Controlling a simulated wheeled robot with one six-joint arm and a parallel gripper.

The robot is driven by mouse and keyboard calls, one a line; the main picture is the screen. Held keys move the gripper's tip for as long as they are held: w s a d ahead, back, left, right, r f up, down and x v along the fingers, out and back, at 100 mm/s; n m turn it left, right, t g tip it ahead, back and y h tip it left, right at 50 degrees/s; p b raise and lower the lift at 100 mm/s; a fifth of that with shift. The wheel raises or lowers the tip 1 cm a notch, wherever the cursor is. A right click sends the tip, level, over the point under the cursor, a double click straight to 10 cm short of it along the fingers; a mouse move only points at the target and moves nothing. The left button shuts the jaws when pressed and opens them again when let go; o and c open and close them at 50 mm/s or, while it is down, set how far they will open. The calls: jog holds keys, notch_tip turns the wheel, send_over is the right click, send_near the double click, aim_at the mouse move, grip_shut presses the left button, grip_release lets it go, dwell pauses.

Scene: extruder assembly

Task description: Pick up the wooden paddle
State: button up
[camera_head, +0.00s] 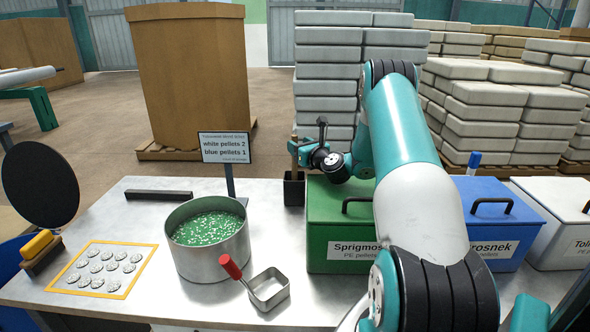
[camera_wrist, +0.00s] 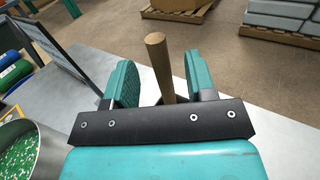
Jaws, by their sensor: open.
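The wooden paddle shows in the wrist view as a round brown handle (camera_wrist: 160,62) standing up, slightly tilted, between my gripper's two teal fingers. My gripper (camera_wrist: 160,85) is open, with a finger on each side of the handle and gaps visible. In the head view, a small part of the paddle (camera_head: 294,152) shows beside my gripper (camera_head: 297,150), above a black upright holder (camera_head: 293,191). The paddle's lower end is hidden in the holder.
A green lidded bin (camera_head: 330,215) stands just right of the holder, with a blue bin (camera_head: 500,212) farther right. A sign (camera_head: 226,147) and a pot of green and white pellets (camera_head: 208,255) stand to the left. A red-handled scoop (camera_head: 268,290) lies in front.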

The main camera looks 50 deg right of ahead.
jog(key=p+x, duration=0.1)
jog(key=x, duration=0.4)
grip_shut()
